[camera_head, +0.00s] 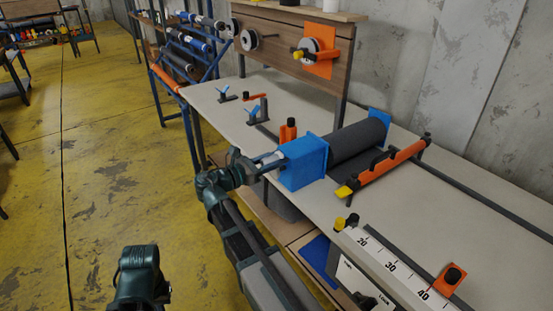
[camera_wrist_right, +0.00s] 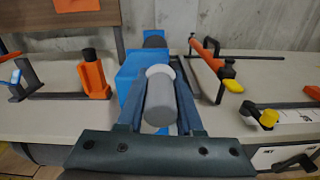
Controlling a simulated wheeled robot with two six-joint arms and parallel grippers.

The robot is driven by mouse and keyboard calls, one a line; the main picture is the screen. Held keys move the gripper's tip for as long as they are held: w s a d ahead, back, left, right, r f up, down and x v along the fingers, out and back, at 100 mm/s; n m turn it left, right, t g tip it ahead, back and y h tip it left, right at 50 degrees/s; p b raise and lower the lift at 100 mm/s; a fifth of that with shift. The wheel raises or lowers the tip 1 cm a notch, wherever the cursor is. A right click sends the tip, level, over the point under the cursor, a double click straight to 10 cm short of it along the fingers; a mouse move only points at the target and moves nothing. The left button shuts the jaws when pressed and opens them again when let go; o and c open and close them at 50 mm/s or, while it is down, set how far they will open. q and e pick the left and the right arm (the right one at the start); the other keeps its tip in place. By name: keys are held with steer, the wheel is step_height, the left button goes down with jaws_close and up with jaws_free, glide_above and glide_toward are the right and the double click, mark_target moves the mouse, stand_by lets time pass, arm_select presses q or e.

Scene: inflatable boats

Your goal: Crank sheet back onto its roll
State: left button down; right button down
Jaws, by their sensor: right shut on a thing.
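A dark grey roll (camera_head: 357,143) lies on the bench between a near blue bracket (camera_head: 303,165) and a far blue bracket (camera_head: 379,121). A short length of dark sheet (camera_head: 347,171) runs from it toward an orange bar (camera_head: 385,168) with a yellow tip. My right gripper (camera_head: 268,163) is at the near bracket's outer side, shut on a light grey crank handle. In the right wrist view the handle (camera_wrist_right: 160,98) sits between the two fingers (camera_wrist_right: 158,115), in front of the blue bracket (camera_wrist_right: 130,72). The crank arm is mostly hidden. Only a dark left-arm part shows, without its gripper.
An orange block (camera_head: 288,131) stands beside the near bracket. Small blue-handled clamps (camera_head: 256,112) stand farther left on the bench. A white ruler strip (camera_head: 392,267) is at front right. A rack of rolls (camera_head: 190,50) stands behind. Yellow floor (camera_head: 105,170) is clear at left.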

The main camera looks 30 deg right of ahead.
steer(key=shift+w+r+n, duration=0.1)
steer(key=shift+w+n, duration=0.25)
steer(key=shift+n, duration=0.15)
steer(key=shift+w+a+n, duration=0.1)
steer(key=shift+w+n, duration=0.7)
steer(key=shift+n, duration=0.6)
steer(key=c, duration=0.6)
jaws_free()
steer(key=shift+r, duration=0.1)
steer(key=a, duration=0.9)
steer(key=s+a, duration=0.1)
steer(key=a, duration=0.4)
steer(key=shift+d, duration=0.1)
